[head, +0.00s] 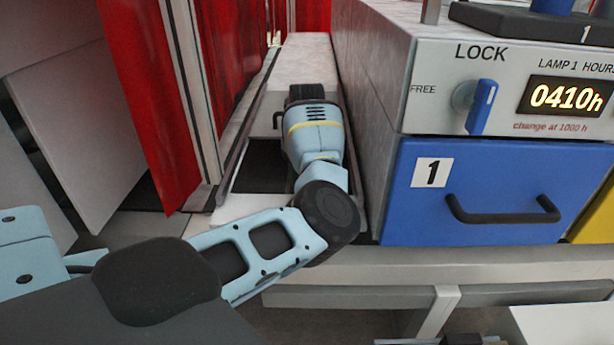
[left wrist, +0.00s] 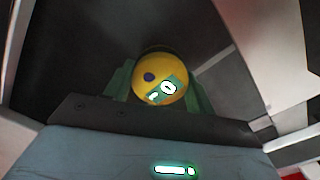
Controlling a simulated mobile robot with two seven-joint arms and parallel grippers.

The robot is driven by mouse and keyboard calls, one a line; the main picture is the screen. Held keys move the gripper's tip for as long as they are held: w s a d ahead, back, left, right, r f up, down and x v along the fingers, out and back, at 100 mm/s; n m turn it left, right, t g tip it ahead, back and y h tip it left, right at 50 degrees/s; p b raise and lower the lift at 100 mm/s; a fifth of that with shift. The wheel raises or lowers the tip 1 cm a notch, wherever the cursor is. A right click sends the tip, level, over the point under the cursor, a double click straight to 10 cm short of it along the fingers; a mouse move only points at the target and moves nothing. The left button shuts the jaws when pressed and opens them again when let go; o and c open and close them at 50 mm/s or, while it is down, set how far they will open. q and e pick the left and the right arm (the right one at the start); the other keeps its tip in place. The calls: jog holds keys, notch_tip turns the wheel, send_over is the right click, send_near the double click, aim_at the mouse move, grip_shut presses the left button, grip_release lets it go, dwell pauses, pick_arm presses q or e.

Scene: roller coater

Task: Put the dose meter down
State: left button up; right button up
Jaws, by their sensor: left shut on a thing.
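The dose meter (left wrist: 150,72) is a round yellow disc with a dark blue dot and a small lit display in the left wrist view. My left gripper (left wrist: 157,84) is shut on it, with a green finger on either side. In the head view my left arm reaches forward into the narrow channel between the red curtain and the grey machine. The arm's wrist hides the fingers and the meter there. Whether the meter touches a surface below cannot be told.
The red curtain (head: 155,95) hangs close on the left of my arm. The grey machine (head: 375,60) stands close on the right, with a blue drawer (head: 485,190) marked 1 and a LOCK knob (head: 482,107). A pale ledge (head: 305,55) continues ahead along the channel.

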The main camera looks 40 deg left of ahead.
pick_arm(q)
jog(key=shift+f, duration=0.45)
jog(key=shift+f, duration=0.1)
jog(key=o, duration=1.2)
notch_tip(320, 180, up, 12)
jog(key=shift+r+p, duration=0.1)
jog(key=shift+p, duration=0.2)
